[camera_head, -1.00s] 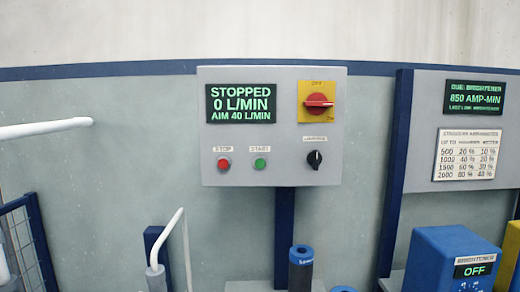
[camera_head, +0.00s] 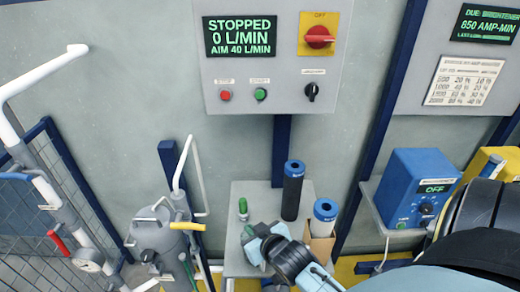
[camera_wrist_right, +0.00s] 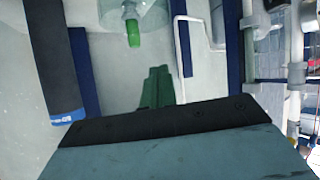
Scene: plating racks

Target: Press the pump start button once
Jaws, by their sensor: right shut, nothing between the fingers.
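The green start button (camera_head: 261,94) sits on the grey control panel (camera_head: 285,80) in the head view, to the right of the red stop button (camera_head: 226,96). The panel's display (camera_head: 240,36) reads STOPPED, 0 L/MIN, AIM 40 L/MIN. My right gripper (camera_head: 249,231) is well below the panel, in front of a small grey stand, apart from the button. Its dark green fingers (camera_wrist_right: 157,87) are together and empty in the right wrist view. The button cannot be made out in the wrist view. My left gripper is not in view.
A green-capped item (camera_head: 243,209) is close by my right gripper. A tank with a yellow handle (camera_head: 187,226) is at left. The wall between panel and stand is mostly clear.

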